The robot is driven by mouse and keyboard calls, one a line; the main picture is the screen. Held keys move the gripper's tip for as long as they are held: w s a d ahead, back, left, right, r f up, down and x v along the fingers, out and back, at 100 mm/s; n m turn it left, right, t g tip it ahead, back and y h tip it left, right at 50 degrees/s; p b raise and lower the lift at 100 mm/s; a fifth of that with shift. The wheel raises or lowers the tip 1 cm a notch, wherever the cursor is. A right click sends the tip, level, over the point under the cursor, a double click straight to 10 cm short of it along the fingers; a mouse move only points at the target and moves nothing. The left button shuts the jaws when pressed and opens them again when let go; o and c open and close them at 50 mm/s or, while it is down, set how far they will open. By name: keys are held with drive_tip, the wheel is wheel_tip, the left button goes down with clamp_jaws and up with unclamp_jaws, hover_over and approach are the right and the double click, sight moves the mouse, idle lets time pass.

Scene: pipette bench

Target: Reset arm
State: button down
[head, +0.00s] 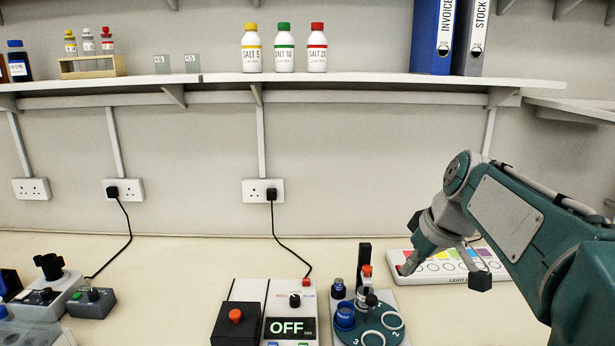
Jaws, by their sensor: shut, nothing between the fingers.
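My gripper (443,277) hangs at the end of my green and grey arm, on the right of the head view. It points down and left, above the bench and in front of a white light panel (447,277) with coloured squares and circles. The gripper is shut and holds nothing. Its fingers cover part of the panel; whether they touch it I cannot tell.
A white device reading OFF (290,328) and a round blue-green carousel (369,322) stand at the front centre. A grey control box (91,303) is at the left. Salt bottles (284,48) stand on the shelf (220,82). Bare bench lies centre-left.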

drive_tip(key=s+a+f+m+t+h, duration=0.1)
drive_tip(key=s+f+m, duration=0.2)
drive_tip(key=s, duration=0.7)
drive_tip(key=s+a+f+m+t+h, duration=0.1)
drive_tip(key=s+f+m+h, duration=0.1)
drive_tip(key=s+f, duration=0.5)
drive_tip(key=s+m, duration=0.1)
drive_tip(key=s, duration=0.2)
